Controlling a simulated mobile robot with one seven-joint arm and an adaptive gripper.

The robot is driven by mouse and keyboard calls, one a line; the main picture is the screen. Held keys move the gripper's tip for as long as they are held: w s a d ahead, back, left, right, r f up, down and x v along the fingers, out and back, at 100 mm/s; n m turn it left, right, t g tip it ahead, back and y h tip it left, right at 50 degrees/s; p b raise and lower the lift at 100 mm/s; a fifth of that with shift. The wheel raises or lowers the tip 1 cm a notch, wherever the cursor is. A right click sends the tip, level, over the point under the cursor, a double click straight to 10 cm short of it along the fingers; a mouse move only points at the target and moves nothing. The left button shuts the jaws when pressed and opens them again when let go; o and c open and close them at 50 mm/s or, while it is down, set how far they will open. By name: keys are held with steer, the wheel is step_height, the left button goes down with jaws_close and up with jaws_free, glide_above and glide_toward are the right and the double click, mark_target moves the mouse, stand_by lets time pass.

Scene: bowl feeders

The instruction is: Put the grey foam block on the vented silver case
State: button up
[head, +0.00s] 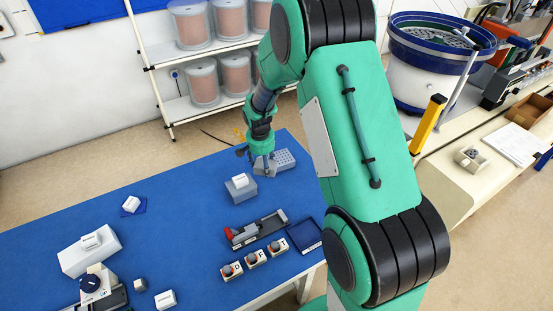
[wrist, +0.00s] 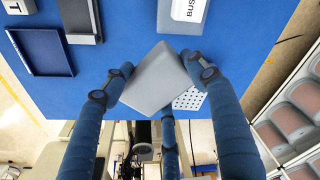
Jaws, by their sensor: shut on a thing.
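My gripper (head: 262,158) is shut on the grey foam block (wrist: 157,78), which sits tilted between the blue fingers in the wrist view. In the head view the block (head: 261,168) shows only in part below the fingers. The vented silver case (head: 284,160), with rows of holes in its top, lies on the blue table right beside and behind the block. In the wrist view the case (wrist: 188,99) is largely hidden by the block and a finger. I cannot tell whether the block touches the case.
A grey box (head: 241,192) with a small white box on top stands just in front of my gripper. A dark rail fixture (head: 258,229), a dark blue tray (head: 307,236) and several knobbed units (head: 254,258) are nearer. The table's (head: 185,225) middle left is clear.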

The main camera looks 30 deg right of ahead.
steer(key=s+d+m, duration=0.1)
steer(key=s+d, duration=0.1)
steer(key=d, duration=0.6)
steer(key=shift+s+a+f, duration=0.1)
steer(key=shift+f, duration=1.25)
steer(key=shift+s+a+f, duration=0.1)
steer(key=shift+f, duration=1.25)
steer(key=shift+w, duration=0.15)
glide_above(275, 158)
steer(key=shift+a+f+b, duration=0.1)
steer(key=shift+f+b, duration=0.2)
steer(key=shift+f, duration=0.5)
steer(key=shift+s, duration=0.2)
steer(key=shift+f+b, duration=0.3)
steer(key=shift+f, duration=1.4)
